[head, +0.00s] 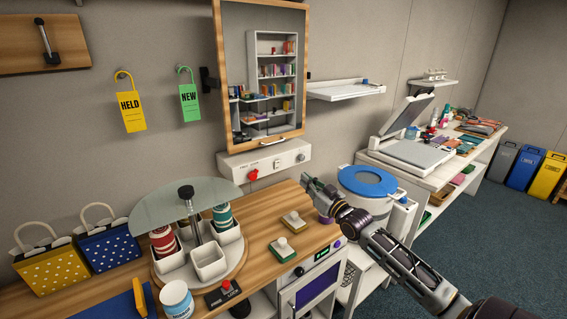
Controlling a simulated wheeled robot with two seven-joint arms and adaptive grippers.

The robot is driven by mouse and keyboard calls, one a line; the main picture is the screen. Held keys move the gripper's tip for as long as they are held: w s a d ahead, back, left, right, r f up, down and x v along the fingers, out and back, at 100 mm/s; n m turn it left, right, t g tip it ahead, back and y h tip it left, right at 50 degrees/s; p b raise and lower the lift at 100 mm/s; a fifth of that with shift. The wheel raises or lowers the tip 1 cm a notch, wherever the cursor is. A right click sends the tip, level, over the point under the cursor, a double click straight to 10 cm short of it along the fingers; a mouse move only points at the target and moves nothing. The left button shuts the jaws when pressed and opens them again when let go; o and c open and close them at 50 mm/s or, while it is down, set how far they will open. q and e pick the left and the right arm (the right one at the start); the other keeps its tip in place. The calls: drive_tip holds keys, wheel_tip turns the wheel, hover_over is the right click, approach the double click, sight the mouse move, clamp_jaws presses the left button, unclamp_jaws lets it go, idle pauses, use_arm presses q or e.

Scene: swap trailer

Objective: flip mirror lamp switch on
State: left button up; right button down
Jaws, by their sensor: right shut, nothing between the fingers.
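The mirror (264,70) hangs on the wall in a wooden frame and reflects a bookshelf. Below it is a white control box (235,163) with a red knob (253,175) at its left. A small switch (277,164) sits near the middle of the box front, and a small dark part is at its right end. The switch is too small to tell its position. My right gripper (308,181) is shut and empty, just right of and below the box, apart from the switch. My left gripper is out of view.
A round carousel with a glass top (180,206) stands left on the wooden counter. Two small stamp-like blocks lie on the counter below the box. A blue-lidded white bin (368,182) is behind my right arm. A scanner (412,155) stands farther right.

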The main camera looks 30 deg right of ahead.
sight(277, 156)
drive_tip(key=shift+w, duration=0.15)
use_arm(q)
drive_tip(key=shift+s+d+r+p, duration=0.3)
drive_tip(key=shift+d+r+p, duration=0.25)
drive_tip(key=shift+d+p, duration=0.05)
use_arm(e)
drive_tip(key=shift+w+a+r, duration=0.2)
drive_tip(key=shift+w+r, duration=0.15)
drive_tip(key=shift+w, duration=1.85)
drive_tip(key=shift+w+a+r, duration=0.15)
drive_tip(key=shift+w+r, duration=0.25)
drive_tip(key=shift+w, duration=1.85)
drive_tip(key=shift+w+a+r, duration=0.2)
drive_tip(key=shift+w+r, duration=0.15)
drive_tip(key=shift+w, duration=1.85)
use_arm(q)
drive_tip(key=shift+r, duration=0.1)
use_arm(e)
drive_tip(key=shift+w+r+g+p, duration=0.25)
drive_tip(key=shift+w+g+p, duration=0.05)
drive_tip(key=shift+p, duration=0.55)
drive_tip(key=shift+w, duration=0.1)
drive_tip(key=shift+f, duration=0.1)
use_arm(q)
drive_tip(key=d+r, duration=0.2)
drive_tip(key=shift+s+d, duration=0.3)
